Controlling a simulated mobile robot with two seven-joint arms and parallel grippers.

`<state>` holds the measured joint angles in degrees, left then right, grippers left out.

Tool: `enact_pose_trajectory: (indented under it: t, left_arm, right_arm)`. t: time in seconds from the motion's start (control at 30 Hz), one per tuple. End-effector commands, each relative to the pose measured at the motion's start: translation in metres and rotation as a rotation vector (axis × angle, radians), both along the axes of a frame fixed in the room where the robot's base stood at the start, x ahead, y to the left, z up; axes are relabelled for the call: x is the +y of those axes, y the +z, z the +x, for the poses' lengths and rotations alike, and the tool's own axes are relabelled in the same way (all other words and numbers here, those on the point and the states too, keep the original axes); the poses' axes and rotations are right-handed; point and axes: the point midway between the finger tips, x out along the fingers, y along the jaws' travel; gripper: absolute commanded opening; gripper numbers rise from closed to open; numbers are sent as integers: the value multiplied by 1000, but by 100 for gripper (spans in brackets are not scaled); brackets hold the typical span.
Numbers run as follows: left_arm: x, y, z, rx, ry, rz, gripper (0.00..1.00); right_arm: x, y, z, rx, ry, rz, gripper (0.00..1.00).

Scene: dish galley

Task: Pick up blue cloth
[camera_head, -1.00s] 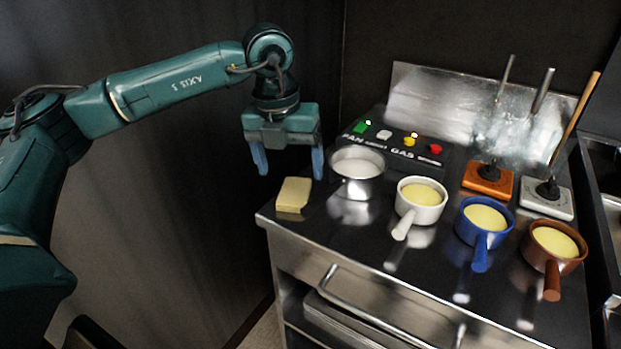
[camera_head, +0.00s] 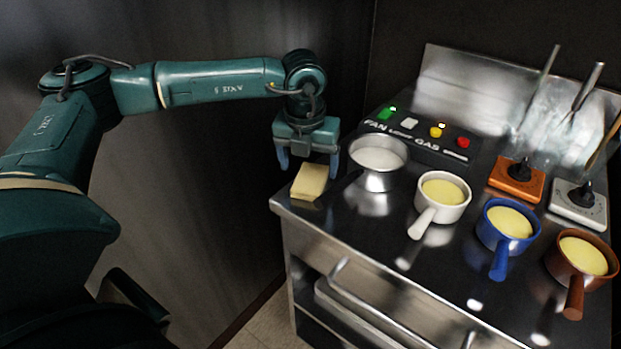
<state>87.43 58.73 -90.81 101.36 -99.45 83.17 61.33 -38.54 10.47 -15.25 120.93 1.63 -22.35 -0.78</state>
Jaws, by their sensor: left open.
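I see no blue cloth in the head view. A pale yellow folded cloth or block (camera_head: 309,183) lies at the left front corner of the steel counter. My left gripper (camera_head: 309,168) is open and empty, pointing down just behind and above the yellow piece. One finger is to its left and one to its right. I cannot tell whether the fingers touch the counter. My right gripper is not in view.
White (camera_head: 441,199), blue (camera_head: 506,226) and brown (camera_head: 580,263) handled pots with yellow contents stand further right. A button panel (camera_head: 420,137) is behind.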

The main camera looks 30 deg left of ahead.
Motion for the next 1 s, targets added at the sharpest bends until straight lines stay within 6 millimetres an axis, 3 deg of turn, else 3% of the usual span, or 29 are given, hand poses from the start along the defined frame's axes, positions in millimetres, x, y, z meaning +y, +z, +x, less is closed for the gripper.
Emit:
enact_pose_trajectory:
  t: [0.2, 0.5, 1.0]
  left_arm:
    - [1, -29, 6, 1, 1, 0, 80]
    - [1, -34, 7, 0, 0, 0, 80]
    - [1, -34, 7, 0, 1, 0, 39]
  right_arm:
    - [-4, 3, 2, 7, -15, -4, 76]
    - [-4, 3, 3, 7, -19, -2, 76]
    - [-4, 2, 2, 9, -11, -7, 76]
